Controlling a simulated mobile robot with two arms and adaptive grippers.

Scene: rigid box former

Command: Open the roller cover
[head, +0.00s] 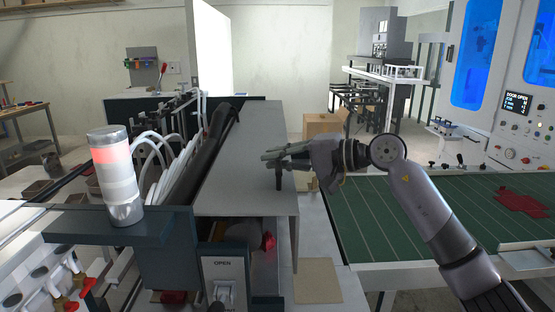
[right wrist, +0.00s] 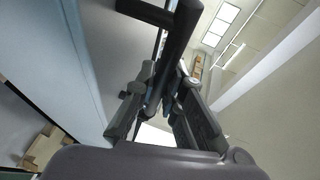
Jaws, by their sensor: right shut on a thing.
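The roller cover (head: 243,150) is a long grey sheet-metal lid on the machine at the centre of the head view. It looks lowered, with its front edge bent down on the right side. A short black handle (head: 279,181) stands at its right edge. My right gripper (head: 272,157) reaches in from the right and is shut on this handle. In the right wrist view the dark handle bar (right wrist: 178,52) runs between the fingers of my right gripper (right wrist: 165,92), beside the pale cover panel (right wrist: 112,45). The fingers partly hide the handle. My left gripper is not in view.
A signal lamp (head: 115,178) with a red band stands on the machine's left. A switch box marked OPEN (head: 224,276) is below the cover. A green conveyor table (head: 420,215) lies under my right arm. A cardboard box (head: 322,124) sits behind.

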